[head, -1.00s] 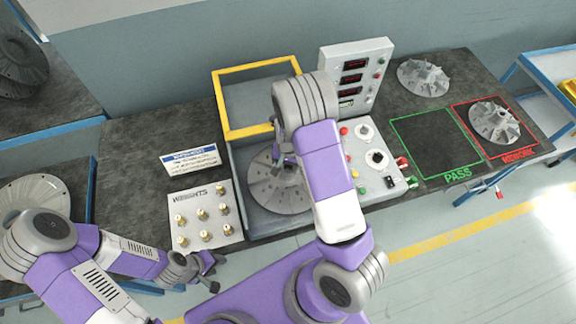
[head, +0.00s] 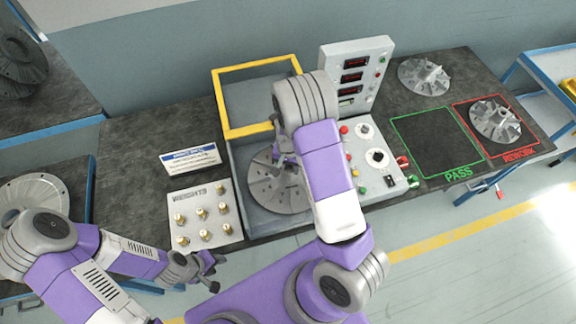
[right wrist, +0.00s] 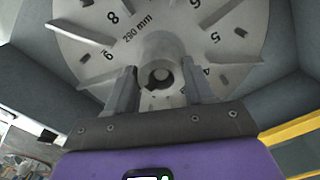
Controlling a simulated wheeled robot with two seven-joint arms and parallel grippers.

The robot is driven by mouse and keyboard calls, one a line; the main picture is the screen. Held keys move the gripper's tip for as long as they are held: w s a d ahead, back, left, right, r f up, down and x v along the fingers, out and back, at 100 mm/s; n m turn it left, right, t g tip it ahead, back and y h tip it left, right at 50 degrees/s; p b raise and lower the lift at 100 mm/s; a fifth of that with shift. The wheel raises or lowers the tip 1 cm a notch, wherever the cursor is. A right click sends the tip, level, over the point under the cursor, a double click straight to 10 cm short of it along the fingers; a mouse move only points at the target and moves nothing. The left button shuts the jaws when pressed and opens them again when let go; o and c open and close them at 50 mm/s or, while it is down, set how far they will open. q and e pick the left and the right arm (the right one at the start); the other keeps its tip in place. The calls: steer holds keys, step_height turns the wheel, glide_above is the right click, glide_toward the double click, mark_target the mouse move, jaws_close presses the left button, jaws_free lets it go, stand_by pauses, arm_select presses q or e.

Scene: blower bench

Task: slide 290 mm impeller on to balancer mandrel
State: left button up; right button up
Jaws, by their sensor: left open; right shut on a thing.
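The grey finned impeller (head: 272,193), marked 290 mm, is inside the balancer's open bay in the head view, partly covered by my right arm. In the right wrist view its numbered face (right wrist: 215,25) fills the top. My right gripper (head: 284,160) is shut on its central hub, with one finger on each side of the hub in the right wrist view (right wrist: 160,82). A round dark bore shows in the hub; I cannot tell how far the mandrel is in it. My left gripper (head: 212,268) is open and empty, in front of the bench near the weights plate.
The yellow guard frame (head: 222,105) stands raised behind the bay. The control panel (head: 378,160) is to its right, the weights plate (head: 190,200) and a sign (head: 190,160) to its left. The PASS area (head: 435,140) is empty; another impeller (head: 495,122) lies in REWORK.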

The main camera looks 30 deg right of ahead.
steer(key=o, duration=1.1)
steer(key=shift+o, duration=0.2)
step_height(320, 180, up, 8)
steer(key=shift+f+p, duration=0.2)
steer(key=shift+p, duration=0.15)
